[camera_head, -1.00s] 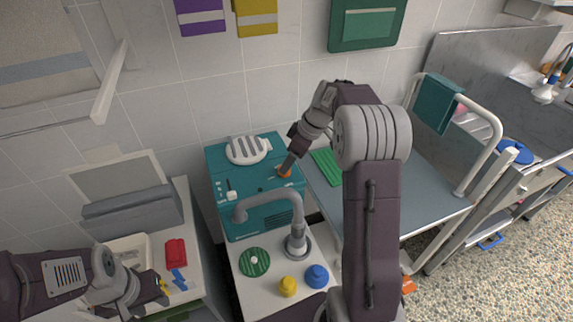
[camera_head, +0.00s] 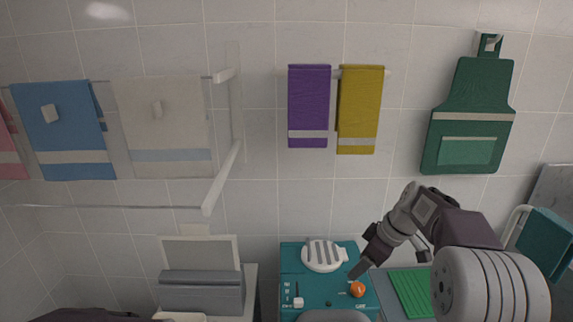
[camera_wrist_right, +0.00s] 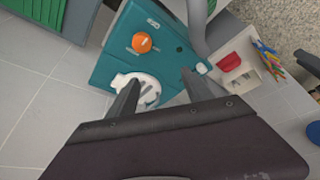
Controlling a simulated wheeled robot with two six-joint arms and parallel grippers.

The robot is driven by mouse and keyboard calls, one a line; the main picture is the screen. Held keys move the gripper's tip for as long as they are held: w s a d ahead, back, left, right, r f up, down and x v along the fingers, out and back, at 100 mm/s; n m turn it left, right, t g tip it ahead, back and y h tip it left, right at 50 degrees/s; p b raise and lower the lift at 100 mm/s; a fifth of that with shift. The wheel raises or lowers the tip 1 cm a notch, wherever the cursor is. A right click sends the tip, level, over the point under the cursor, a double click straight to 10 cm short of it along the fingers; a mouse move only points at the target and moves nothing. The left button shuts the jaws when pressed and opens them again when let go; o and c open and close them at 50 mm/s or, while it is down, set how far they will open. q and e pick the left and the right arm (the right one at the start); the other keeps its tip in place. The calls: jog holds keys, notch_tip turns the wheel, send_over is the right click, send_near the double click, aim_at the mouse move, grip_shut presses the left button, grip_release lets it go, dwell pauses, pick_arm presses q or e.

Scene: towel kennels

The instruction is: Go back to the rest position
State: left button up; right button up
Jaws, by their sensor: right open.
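My right gripper (camera_head: 356,272) shows beside the orange knob (camera_head: 358,289) of a teal machine (camera_head: 290,262) in the head view. In the right wrist view its two fingers (camera_wrist_right: 160,92) are apart, with nothing between them in their grip. There the orange knob (camera_wrist_right: 142,42) stands clear beyond the fingertips, and the white striped round part (camera_wrist_right: 148,88) of the teal machine lies behind them. My left gripper is out of view; only a dark part of my left arm shows at the bottom left of the head view.
A grey box (camera_head: 202,290) stands left of the teal machine, and a green ribbed board (camera_head: 411,292) lies to its right. White rails with towels (camera_head: 65,135) and a green apron (camera_head: 468,120) hang on the wall.

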jog(key=s+a+f+m+g+h+p, duration=0.15)
jog(key=s+a, duration=0.25)
jog(key=s, duration=0.4)
jog(key=s+a+f+m+g+p, duration=0.1)
jog(key=s+a+f+p, duration=0.2)
jog(key=s, duration=0.5)
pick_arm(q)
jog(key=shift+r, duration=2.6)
pick_arm(e)
jog(key=s+d+f+m+h, duration=0.1)
jog(key=s+f+m, duration=0.3)
jog(key=m, duration=0.3)
jog(key=shift+s+f, duration=0.15)
jog(key=shift+s, duration=0.3)
jog(key=shift+m+t+h, duration=0.25)
